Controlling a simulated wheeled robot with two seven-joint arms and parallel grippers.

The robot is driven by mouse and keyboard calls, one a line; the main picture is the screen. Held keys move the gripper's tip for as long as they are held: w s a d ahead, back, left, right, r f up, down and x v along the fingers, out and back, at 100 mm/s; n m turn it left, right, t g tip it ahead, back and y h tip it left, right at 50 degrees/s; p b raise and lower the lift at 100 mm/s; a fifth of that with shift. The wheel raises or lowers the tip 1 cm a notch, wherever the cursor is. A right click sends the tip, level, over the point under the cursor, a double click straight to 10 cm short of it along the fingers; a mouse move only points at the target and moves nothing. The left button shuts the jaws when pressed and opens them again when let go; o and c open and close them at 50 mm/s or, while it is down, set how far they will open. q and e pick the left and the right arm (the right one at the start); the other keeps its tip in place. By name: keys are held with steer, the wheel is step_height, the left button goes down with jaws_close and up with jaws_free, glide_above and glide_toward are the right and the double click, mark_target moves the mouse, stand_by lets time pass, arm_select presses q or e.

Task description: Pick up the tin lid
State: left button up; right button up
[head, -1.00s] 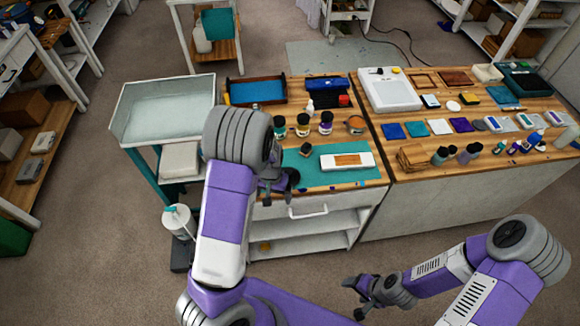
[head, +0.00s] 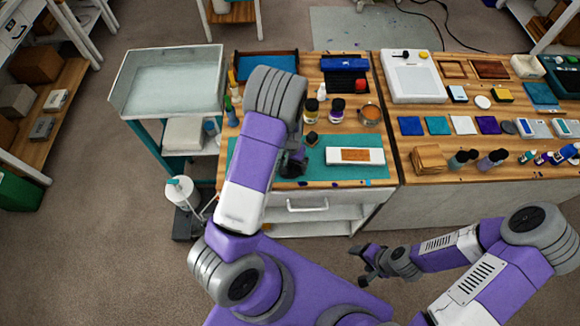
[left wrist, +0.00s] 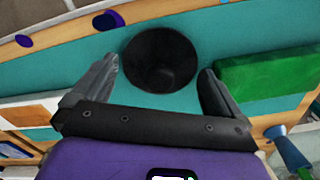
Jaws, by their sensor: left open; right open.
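A dark round thing (left wrist: 160,58) lies on the teal mat near its front edge; it looks like the tin lid, though its shading makes that hard to confirm. In the left wrist view my left gripper (left wrist: 160,88) is open, with one finger on each side of it and clear gaps between. In the head view my left gripper (head: 291,163) is over the front of the teal mat (head: 375,171), and my arm hides much there. My right gripper (head: 368,266) is open and empty, low in front of the bench.
A white mould with an orange-brown inlay (head: 355,155) lies right of my left gripper. A small dark thing (head: 312,139), bottles (head: 337,110) and a copper-coloured tin (head: 370,113) stand behind. A green block (left wrist: 265,75) is close beside one left finger.

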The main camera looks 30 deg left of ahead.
arm_select(q)
steer(key=shift+f, duration=0.3)
steer(key=shift+r, duration=0.1)
steer(key=c, duration=0.8)
